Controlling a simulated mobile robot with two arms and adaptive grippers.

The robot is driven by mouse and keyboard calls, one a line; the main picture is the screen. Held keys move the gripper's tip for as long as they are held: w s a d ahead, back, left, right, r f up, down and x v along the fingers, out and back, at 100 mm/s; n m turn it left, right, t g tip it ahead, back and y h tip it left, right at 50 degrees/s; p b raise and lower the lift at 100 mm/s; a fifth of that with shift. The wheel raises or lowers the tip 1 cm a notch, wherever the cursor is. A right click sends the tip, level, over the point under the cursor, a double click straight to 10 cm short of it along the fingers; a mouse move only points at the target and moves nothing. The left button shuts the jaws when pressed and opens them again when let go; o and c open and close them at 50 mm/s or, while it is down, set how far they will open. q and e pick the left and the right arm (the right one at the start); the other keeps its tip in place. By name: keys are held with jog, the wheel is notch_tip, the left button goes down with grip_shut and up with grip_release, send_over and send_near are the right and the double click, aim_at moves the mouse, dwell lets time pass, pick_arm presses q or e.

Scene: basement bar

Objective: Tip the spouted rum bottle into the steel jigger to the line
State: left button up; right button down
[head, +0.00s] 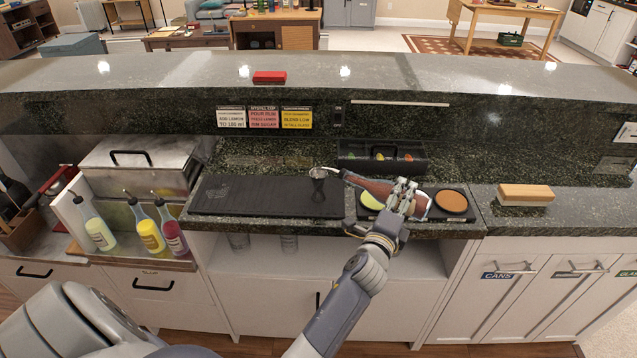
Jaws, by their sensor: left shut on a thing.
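My left gripper (403,197) is shut on the brown rum bottle (372,186). The bottle lies tilted nearly flat, its neck toward the left, with a pale metal spout (336,170) at its tip. The steel jigger (318,186) stands on the right end of the black bar mat (255,198). The spout end is just above and beside the jigger's rim. I cannot tell whether liquid is flowing or how full the jigger is. My right gripper does not show.
A black rimming tray (478,207) with round green and brown wells lies under the bottle. A black garnish box (400,165) is behind it. A wooden-topped block (525,193) is at right. Several spouted bottles (150,234) stand left. The mat's left part is clear.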

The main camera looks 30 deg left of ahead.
pick_arm(q)
jog(key=shift+r, duration=0.4)
jog(key=shift+d+r+n+p, duration=0.15)
jog(key=shift+r+n+p, duration=0.15)
jog(key=shift+r+p, duration=0.25)
jog(key=shift+r+n+p, duration=0.3)
jog(key=shift+r+p, duration=0.1)
dwell(1.1)
